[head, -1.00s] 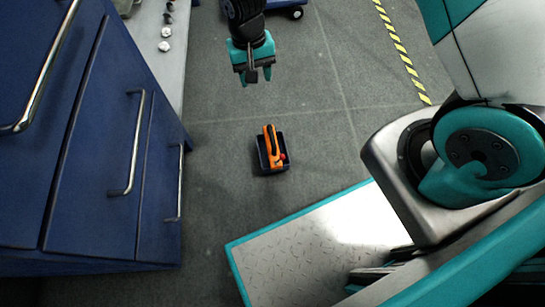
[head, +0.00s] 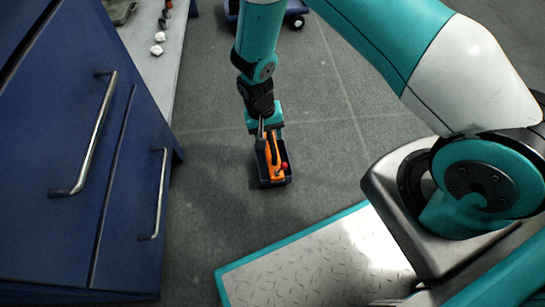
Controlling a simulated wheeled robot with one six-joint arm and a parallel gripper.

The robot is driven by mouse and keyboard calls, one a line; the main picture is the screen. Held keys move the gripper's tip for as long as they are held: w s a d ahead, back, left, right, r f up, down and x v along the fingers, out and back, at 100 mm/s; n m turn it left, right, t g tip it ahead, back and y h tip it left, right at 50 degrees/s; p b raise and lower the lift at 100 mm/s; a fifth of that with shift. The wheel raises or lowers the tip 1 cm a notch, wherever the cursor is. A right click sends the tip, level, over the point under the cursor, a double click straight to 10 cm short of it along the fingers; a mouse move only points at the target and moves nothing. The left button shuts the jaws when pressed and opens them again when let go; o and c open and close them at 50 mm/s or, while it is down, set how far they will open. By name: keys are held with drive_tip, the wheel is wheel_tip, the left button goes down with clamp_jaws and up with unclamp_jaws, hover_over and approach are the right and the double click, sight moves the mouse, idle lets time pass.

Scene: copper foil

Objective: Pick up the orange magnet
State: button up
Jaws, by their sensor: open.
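The orange magnet (head: 273,163) lies in a small dark tray (head: 282,182) on the grey floor, with a small red part at its right side. My gripper (head: 266,130) is open and points down at the far end of the tray, over or beside the magnet's far end. The fingertips are small and partly hidden, so I cannot tell whether they touch the magnet.
A blue cabinet (head: 60,230) with metal handles fills the left side. A light worktop (head: 150,75) with small items lies beyond it. A blue wheeled cart (head: 290,12) stands at the far top. The floor around the tray is clear.

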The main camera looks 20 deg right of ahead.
sight(272, 144)
drive_tip(key=f+b, duration=0.1)
drive_tip(key=f, duration=0.1)
drive_tip(key=f+b, duration=0.1)
drive_tip(key=b, duration=0.1)
drive_tip(key=s+f+b, duration=0.1)
drive_tip(key=f, duration=0.1)
drive_tip(key=shift+s+d+f, duration=0.1)
drive_tip(key=shift+d+f, duration=0.2)
drive_tip(key=shift+d, duration=0.1)
drive_tip(key=shift+r, duration=0.1)
clamp_jaws()
